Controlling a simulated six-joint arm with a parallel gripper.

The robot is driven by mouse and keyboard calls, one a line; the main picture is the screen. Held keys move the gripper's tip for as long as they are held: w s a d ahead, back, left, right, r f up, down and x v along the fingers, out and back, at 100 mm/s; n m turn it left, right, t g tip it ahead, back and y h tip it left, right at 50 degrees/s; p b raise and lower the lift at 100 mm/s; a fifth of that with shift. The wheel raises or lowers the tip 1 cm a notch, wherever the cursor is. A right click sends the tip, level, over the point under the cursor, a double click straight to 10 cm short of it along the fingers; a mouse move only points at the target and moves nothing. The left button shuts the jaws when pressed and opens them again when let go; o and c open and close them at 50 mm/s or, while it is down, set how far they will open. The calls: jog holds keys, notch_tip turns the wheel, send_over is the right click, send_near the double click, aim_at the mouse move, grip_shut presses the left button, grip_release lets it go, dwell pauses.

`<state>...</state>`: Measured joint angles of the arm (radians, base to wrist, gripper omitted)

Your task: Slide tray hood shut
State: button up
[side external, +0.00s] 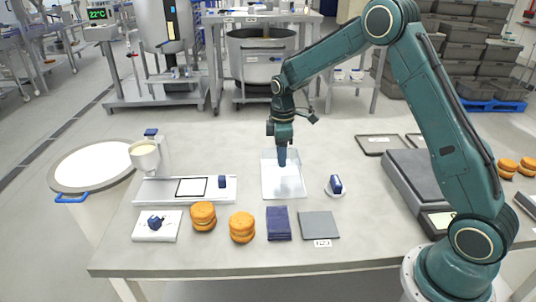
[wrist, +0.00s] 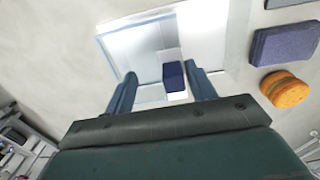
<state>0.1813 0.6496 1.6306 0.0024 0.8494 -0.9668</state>
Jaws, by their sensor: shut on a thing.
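A shallow white tray (side external: 288,190) lies on the table below my gripper (side external: 282,160). In the wrist view the tray (wrist: 205,25) has a pale, partly see-through hood panel (wrist: 128,45) over part of it; how far the hood covers it is hard to tell. A dark blue block-shaped handle (wrist: 174,74) on a small white base sits between my fingers, which also show in the wrist view (wrist: 161,73). My gripper points down and is shut on this handle. In the side view the fingers hide the handle.
Left of the tray are a white rail board (side external: 151,190), a cup (side external: 145,155) and orange stacked rounds (side external: 242,227). A dark blue cloth (side external: 279,223) and grey pad (side external: 319,225) lie in front. A blue-knobbed piece (side external: 336,185) stands close on the right.

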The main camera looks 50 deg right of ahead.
jog(key=shift+s+a+f, duration=0.25)
jog(key=shift+s+a, duration=1.15)
jog(key=shift+s+a+f, duration=0.2)
jog(key=shift+s+a, duration=1.15)
jog(key=shift+s, duration=0.05)
jog(key=o, duration=0.9)
notch_tip(320, 180, up, 7)
jog(key=shift+w+d+r, duration=0.15)
jog(key=shift+r, duration=0.05)
